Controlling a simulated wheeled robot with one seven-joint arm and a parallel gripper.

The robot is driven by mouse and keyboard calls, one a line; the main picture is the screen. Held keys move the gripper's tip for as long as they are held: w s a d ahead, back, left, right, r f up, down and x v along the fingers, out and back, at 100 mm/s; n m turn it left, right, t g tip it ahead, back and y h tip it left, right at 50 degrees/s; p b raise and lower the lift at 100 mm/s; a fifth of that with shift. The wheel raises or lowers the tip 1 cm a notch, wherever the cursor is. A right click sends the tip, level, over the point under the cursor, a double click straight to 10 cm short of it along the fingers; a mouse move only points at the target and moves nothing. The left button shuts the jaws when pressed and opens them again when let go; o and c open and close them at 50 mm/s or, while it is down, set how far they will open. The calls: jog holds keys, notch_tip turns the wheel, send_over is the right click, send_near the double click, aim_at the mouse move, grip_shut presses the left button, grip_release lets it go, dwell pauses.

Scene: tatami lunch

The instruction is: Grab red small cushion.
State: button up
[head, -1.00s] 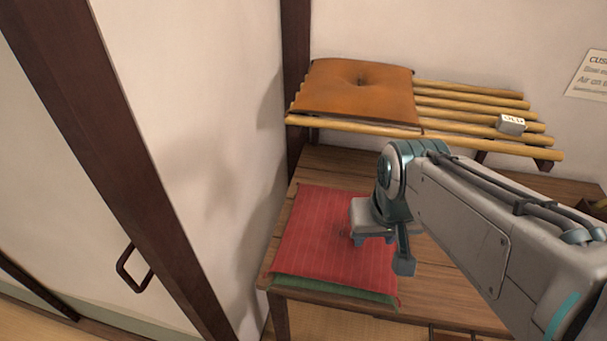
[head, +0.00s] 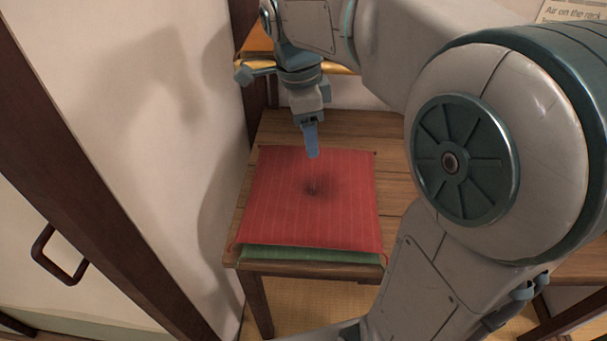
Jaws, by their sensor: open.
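The red cushion (head: 285,215) lies flat on top of a green cushion (head: 300,256) at the left end of a wooden table, in the head view. It has thin pale stripes and a dark tuft in the middle. My gripper (head: 313,155) points down above the far part of the red cushion, with nothing between its fingers. Its blue fingers line up in this view, so the gap between them is hidden. I cannot tell how far the fingertips are above the cloth.
The wooden table (head: 350,128) has bare boards behind and right of the cushions. A bamboo rack (head: 340,68) with an orange cushion (head: 257,40) is behind, mostly hidden by my arm. The wall and a dark door frame (head: 95,170) stand close on the left.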

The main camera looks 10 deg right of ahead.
jog(key=w+f+m+b, duration=0.1)
jog(key=w+m, duration=0.1)
jog(key=m, duration=0.1)
jog(key=b, duration=0.2)
send_over(313, 182)
jog(key=a, duration=0.1)
notch_tip(313, 182, down, 8)
jog(key=shift+s+r, duration=0.1)
jog(key=shift+d+f+b, duration=0.2)
jog(key=shift+f+b, duration=0.05)
jog(key=shift+f, duration=1.2)
jog(key=shift+d+f+b, duration=0.2)
jog(key=shift+f+b, duration=0.05)
jog(key=shift+f, duration=1.15)
jog(key=c, duration=1.3)
